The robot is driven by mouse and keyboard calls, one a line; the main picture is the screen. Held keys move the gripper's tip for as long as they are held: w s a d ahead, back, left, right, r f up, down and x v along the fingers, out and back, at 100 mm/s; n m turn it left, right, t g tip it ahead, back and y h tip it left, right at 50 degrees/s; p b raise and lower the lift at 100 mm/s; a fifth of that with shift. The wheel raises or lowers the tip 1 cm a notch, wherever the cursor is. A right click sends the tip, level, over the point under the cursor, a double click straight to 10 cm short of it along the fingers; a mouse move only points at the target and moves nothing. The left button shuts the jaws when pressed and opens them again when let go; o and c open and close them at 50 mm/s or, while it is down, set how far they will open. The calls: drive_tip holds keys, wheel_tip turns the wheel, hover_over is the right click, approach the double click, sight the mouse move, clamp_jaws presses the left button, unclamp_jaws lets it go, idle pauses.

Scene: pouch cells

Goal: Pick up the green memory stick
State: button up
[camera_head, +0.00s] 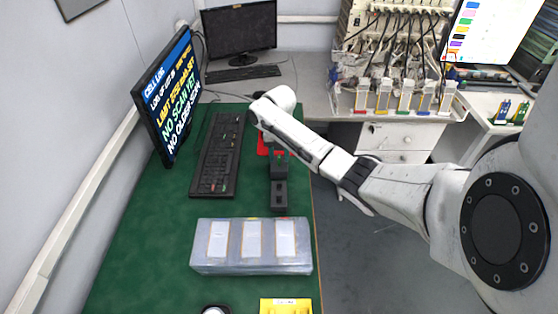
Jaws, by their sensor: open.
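A small green piece, which looks like the green memory stick (280,158), shows at a dark block on the green table, just below my forearm in the picture. It is very small, and its outline is hard to make out. A second dark block (279,196) stands just nearer. My arm reaches in from the right and bends down over this spot. My gripper (274,143) is at its end, mostly hidden behind my forearm. It is open and holds nothing that I can see. I cannot tell whether its fingers are around the stick or apart from it.
A red item (262,145) lies beside the blocks. A black keyboard (218,155) and a monitor (166,92) are to the left. A clear-lidded box (251,271) and a yellow item (286,306) are nearer. Another bench (315,97) stands behind. The table's left front is clear.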

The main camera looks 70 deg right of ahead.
drive_tip(key=shift+c, duration=0.2)
clamp_jaws()
drive_tip(key=shift+r, duration=0.1)
idle(0.5)
